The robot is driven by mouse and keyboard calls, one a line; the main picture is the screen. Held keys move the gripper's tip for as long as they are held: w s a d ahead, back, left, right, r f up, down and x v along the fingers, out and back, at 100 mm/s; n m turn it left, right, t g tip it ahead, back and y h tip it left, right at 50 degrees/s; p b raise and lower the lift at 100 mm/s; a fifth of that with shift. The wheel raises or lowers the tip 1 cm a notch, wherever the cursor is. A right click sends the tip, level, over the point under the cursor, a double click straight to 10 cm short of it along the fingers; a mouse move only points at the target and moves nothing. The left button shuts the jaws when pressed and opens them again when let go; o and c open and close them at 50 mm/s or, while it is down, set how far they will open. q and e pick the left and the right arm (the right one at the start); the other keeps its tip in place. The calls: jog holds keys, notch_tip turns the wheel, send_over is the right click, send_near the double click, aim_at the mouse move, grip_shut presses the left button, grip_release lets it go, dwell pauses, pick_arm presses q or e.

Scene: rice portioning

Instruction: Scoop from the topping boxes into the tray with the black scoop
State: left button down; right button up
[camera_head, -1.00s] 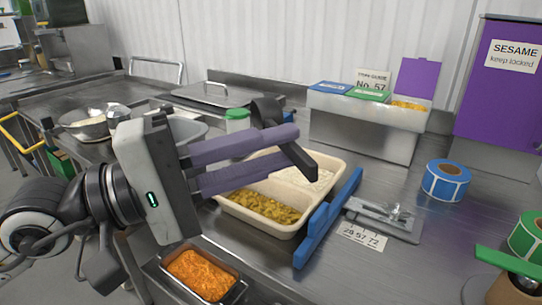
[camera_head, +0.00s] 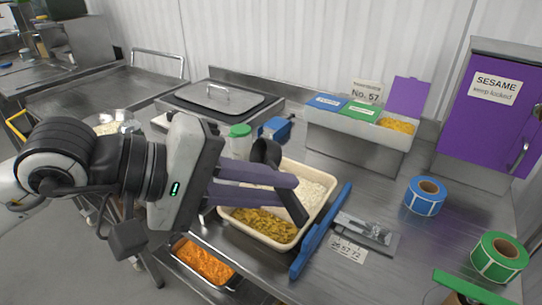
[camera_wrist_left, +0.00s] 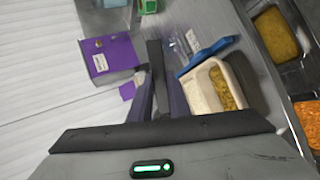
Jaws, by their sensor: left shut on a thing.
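My left gripper (camera_head: 287,194) has purple fingers and is shut on the black scoop (camera_head: 268,153). It holds the scoop above the cream tray (camera_head: 329,196), with one end raised and the other angled down. The scoop also shows between the fingers in the left wrist view (camera_wrist_left: 155,55). The tray holds white rice (camera_head: 312,191) and a yellow-green topping (camera_head: 262,225); the fingers hide part of it. The topping boxes (camera_head: 350,138) stand behind in a steel housing. The blue (camera_head: 327,102) and green (camera_head: 362,112) lids are closed. The purple lid (camera_head: 408,96) is raised, exposing yellow topping (camera_head: 397,125).
A blue bar (camera_head: 321,232) and a metal plate (camera_head: 365,233) lie right of the tray. Blue (camera_head: 425,195) and green (camera_head: 499,257) label rolls stand farther right. A purple sesame cabinet (camera_head: 487,105) is at the back right. An orange-filled pan (camera_head: 205,262) is at the front.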

pick_arm(q)
jog(key=g+y+p, duration=0.1)
jog(key=y, duration=0.2)
jog(key=r+g+y+p, duration=0.1)
jog(key=y+p, duration=0.1)
jog(key=y, duration=0.1)
jog(key=g+y+p, duration=0.1)
jog(key=y, duration=0.1)
jog(key=shift+d+r+y, duration=0.1)
jog(key=shift+r+y, duration=0.3)
pick_arm(e)
jog(key=r, duration=0.5)
jog(key=shift+s+d, duration=0.3)
pick_arm(q)
jog(key=shift+s+f, duration=0.1)
pick_arm(e)
jog(key=shift+s, duration=0.1)
